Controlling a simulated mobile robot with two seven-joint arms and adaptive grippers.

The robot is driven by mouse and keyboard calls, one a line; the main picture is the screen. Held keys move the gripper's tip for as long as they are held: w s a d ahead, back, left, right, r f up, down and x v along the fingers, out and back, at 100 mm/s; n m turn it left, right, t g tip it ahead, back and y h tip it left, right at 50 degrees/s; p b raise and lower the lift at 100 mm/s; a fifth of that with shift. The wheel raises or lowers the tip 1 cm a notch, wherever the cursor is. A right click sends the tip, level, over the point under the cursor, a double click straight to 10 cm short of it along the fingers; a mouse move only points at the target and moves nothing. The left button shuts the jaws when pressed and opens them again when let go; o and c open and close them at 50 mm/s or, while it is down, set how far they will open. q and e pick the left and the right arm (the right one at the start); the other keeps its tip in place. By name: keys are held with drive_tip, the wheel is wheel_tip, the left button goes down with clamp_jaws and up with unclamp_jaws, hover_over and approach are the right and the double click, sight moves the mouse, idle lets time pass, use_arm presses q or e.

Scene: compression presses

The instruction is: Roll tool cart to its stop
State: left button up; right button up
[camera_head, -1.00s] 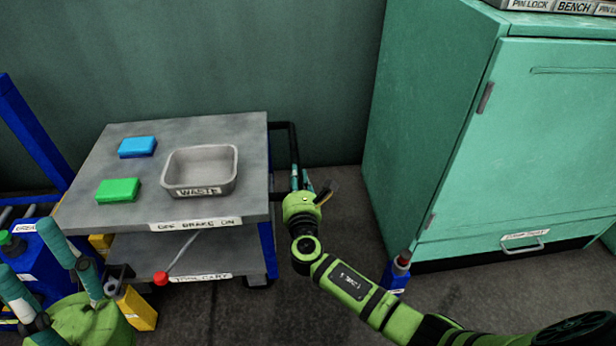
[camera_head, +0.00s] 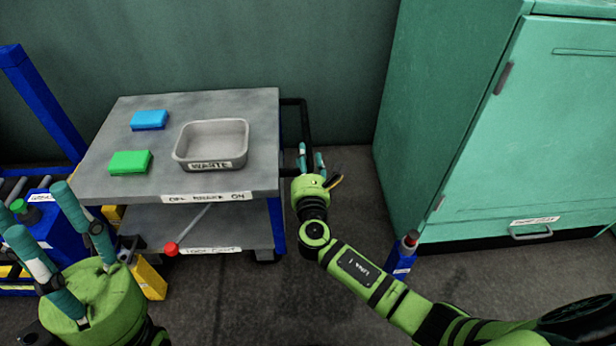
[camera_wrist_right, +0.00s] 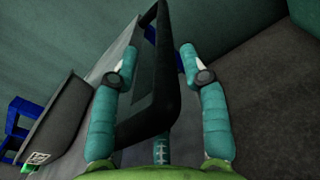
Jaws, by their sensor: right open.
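The tool cart (camera_head: 262,150) has a grey top, a lower shelf and blue legs. Its black handle (camera_head: 306,120) sticks out on the right side. My right gripper (camera_head: 311,158) is at the handle. In the right wrist view the handle bar (camera_wrist_right: 165,75) passes between the two spread teal fingers, and the gripper (camera_wrist_right: 158,62) is open. I cannot tell whether a finger touches the bar. My left gripper (camera_head: 38,212) is at the lower left, its teal fingers apart and empty, in front of the cart. A lever with a red knob (camera_head: 171,249) shows at the lower shelf.
A waste tray (camera_head: 212,165), a blue block (camera_head: 149,120) and a green block (camera_head: 130,161) are on the cart top. A green cabinet (camera_head: 490,150) stands right, with a blue bottle (camera_head: 402,258) before it. Blue-framed equipment (camera_head: 35,100) is left. Floor between cart and cabinet is clear.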

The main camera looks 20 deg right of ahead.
drive_tip(key=v, duration=1)
